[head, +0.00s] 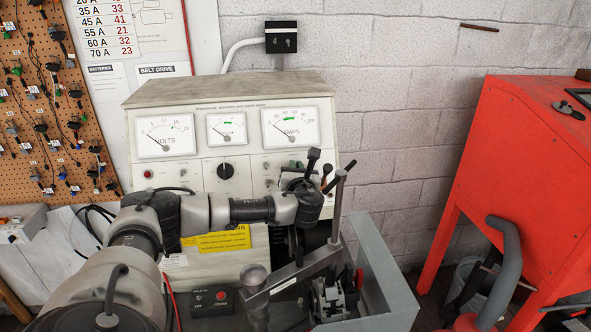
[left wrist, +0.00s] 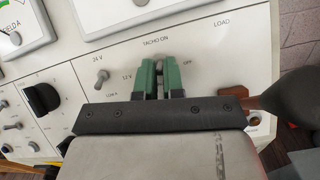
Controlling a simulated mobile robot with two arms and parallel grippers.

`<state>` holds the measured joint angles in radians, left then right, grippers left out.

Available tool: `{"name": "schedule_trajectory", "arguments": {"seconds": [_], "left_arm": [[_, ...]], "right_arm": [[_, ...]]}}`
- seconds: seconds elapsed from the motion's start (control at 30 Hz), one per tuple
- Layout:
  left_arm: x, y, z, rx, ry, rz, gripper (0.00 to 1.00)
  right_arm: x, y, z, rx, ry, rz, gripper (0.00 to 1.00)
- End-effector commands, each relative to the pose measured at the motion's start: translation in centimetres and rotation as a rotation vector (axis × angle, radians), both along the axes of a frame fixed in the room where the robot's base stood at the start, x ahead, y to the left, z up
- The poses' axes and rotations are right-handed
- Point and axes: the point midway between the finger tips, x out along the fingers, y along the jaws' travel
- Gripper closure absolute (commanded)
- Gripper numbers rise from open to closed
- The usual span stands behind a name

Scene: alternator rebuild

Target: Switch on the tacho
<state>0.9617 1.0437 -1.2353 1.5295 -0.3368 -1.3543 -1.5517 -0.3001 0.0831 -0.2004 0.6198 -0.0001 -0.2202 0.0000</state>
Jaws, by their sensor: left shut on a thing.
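The tester panel (head: 175,175) stands against the wall in the head view. In the left wrist view, the panel (left wrist: 235,75) carries the labels TACHO ON and OFF around my left gripper (left wrist: 160,76). Its two green fingertips are at the panel, close together with a narrow gap, shut on the tacho switch (left wrist: 160,66). The switch is mostly hidden between the fingers, and I cannot tell which way its lever leans. My right gripper is not in view.
Another toggle (left wrist: 101,78) sits left of the fingers, near the 24 V and 12 V labels. A black knob (left wrist: 42,98) is further left. A grey metal guard (head: 385,270) and clamp stand below my wrist. A red cabinet (head: 540,140) stands at right.

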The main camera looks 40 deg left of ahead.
Motion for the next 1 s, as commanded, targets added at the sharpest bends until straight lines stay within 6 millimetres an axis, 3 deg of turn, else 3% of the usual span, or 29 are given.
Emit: {"name": "schedule_trajectory", "arguments": {"seconds": [0.47,1.0], "left_arm": [[0.0,0.0,0.4,-0.086,0.066,-0.002,1.00],[0.5,0.5,2.1,-0.452,0.355,-0.001,1.00]], "right_arm": [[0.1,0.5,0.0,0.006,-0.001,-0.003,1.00],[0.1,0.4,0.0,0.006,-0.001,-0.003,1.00]]}}
